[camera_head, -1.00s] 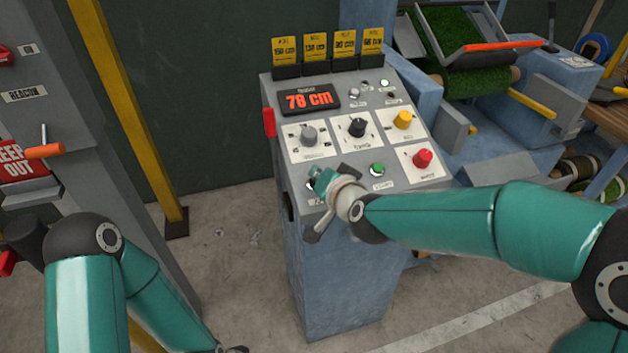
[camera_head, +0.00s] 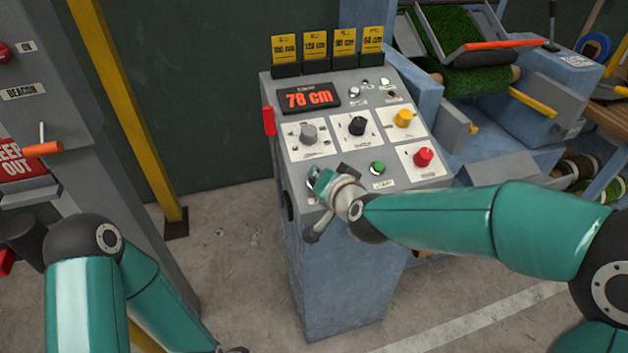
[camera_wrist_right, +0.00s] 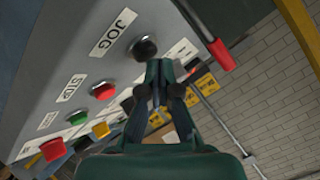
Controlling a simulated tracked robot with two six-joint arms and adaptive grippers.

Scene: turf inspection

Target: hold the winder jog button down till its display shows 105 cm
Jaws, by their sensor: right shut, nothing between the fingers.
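The winder's control box (camera_head: 345,275) has a sloped grey panel with a display (camera_head: 309,97) in red digits, reading about 78 cm. In the right wrist view, the black jog button (camera_wrist_right: 144,47) sits beside a label reading JOG. My right gripper (camera_head: 320,182) is shut and empty at the panel's lower left, hiding the button in the head view. In the wrist view its fingertips (camera_wrist_right: 158,66) are close to the button's edge; I cannot tell whether they touch it. My left gripper (camera_head: 235,350) barely shows at the bottom edge.
A red STOP button (camera_wrist_right: 103,91) and a green button (camera_wrist_right: 77,117) lie near jog. Knobs, including a red one (camera_head: 423,157), fill the panel. Yellow cards (camera_head: 314,44) stand along its top. A yellow post (camera_head: 130,110) and a grey cabinet stand left.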

